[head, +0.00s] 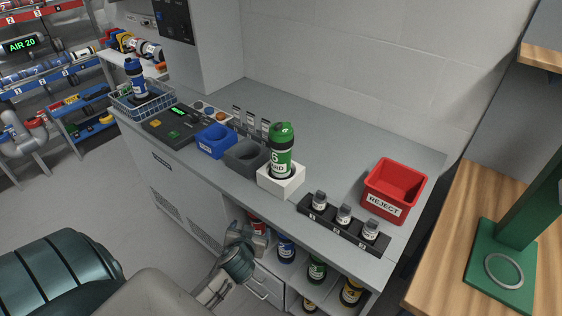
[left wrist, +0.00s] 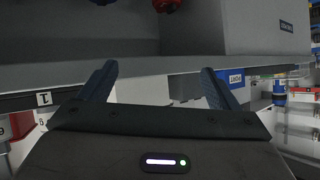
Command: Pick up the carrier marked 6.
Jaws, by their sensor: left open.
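A green-capped carrier (head: 282,150) stands upright in a white block (head: 281,182) on the counter. Its white label shows a partly turned character that looks like a 6, with lettering under it. My left gripper (left wrist: 155,75) is open and empty in the left wrist view, its two dark fingers spread before a grey shelf edge. No carrier is between the fingers. In the head view, my left arm comes in at the lower left; its fingers cannot be made out there. My right gripper is not in view.
On the counter (head: 330,130) are a blue bin (head: 215,144), a grey holder (head: 245,158), a black rack (head: 345,227) of small vials and a red reject bin (head: 394,190). A blue carrier (head: 135,72) stands in a wire basket (head: 140,103). Several carriers stand under the counter.

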